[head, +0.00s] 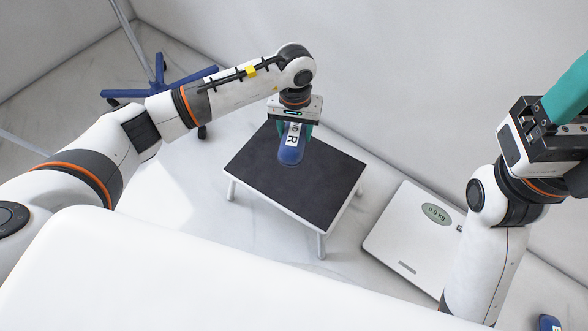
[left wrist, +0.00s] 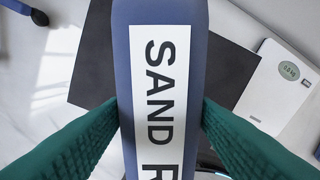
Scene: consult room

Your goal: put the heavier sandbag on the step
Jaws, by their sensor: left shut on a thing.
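My left gripper (head: 294,128) is shut on a blue sandbag (head: 290,153) with a white label. In the left wrist view the sandbag (left wrist: 160,25) stands large between my two green fingers, and its label reads "SAND" and part of an R. The step (head: 260,180) has a black top and light legs. The held sandbag is over the back part of the step's top; I cannot tell whether it touches it. Another blue thing with a white label (head: 548,323), likely the other sandbag, is on the floor, cut off at the bottom right. My right gripper (head: 572,95) is partly in view at the right edge.
A white scale (head: 395,240) lies on the floor right of the step, reading 0.0 kg with nothing on it. A blue-footed stand (head: 190,78) is at the back left. A wall runs behind the step. A white surface (head: 190,280) fills the front.

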